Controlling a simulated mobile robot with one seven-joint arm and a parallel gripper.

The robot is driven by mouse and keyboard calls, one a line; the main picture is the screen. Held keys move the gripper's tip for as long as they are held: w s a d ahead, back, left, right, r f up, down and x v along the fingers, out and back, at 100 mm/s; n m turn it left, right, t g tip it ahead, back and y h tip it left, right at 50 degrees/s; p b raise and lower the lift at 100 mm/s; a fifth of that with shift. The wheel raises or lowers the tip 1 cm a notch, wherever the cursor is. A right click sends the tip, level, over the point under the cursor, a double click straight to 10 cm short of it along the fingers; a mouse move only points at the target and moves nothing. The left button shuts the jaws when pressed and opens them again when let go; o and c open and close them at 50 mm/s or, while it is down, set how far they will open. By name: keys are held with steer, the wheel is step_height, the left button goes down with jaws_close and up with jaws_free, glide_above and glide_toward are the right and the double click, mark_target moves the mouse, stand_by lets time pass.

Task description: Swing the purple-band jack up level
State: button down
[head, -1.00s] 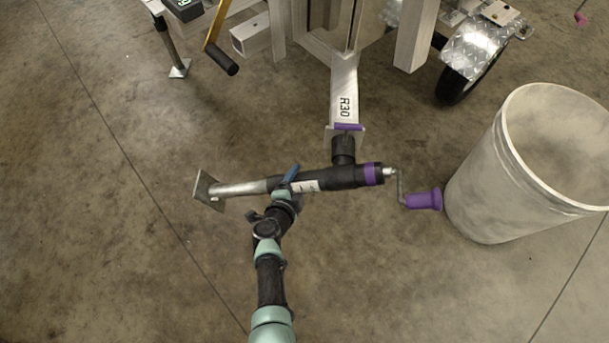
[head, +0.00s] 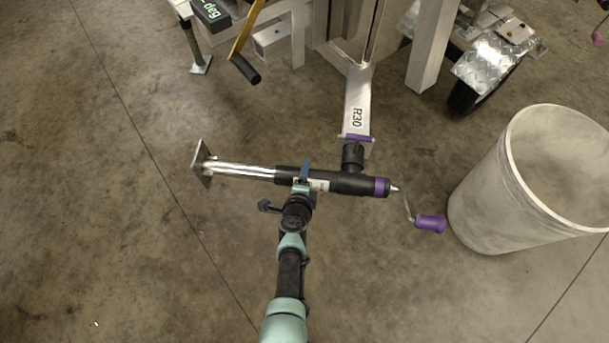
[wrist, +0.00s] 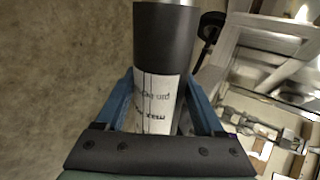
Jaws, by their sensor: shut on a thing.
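The purple-band jack (head: 352,183) is a black tube with a purple band near its right end. It hangs off the trailer tongue marked R30 (head: 358,95) at a black pivot (head: 353,157). It lies nearly level, its silver leg and square foot plate (head: 202,163) to the left, slightly higher in the picture. The crank with purple handle (head: 430,224) is at its right end. My gripper (head: 303,175) is shut around the black tube, left of the pivot. In the wrist view, the blue fingers (wrist: 160,100) flank the tube's white label (wrist: 160,98).
A large whitish bin (head: 500,190) stands to the right, close to the purple crank handle. The floor at left is clear.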

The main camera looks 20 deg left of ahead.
steer(key=shift+w+a+r, duration=0.25)
steer(key=shift+w+r, duration=0.05)
steer(key=shift+r, duration=0.05)
steer(key=shift+c, duration=1.8)
jaws_free()
steer(key=o, duration=0.3)
steer(key=shift+d+f, duration=0.1)
steer(key=shift+o, duration=0.2)
steer(key=shift+s+d+f, duration=0.1)
steer(key=shift+s, duration=0.05)
steer(key=p+v, duration=0.8)
steer(key=v, duration=0.5)
steer(key=shift+p, duration=0.4)
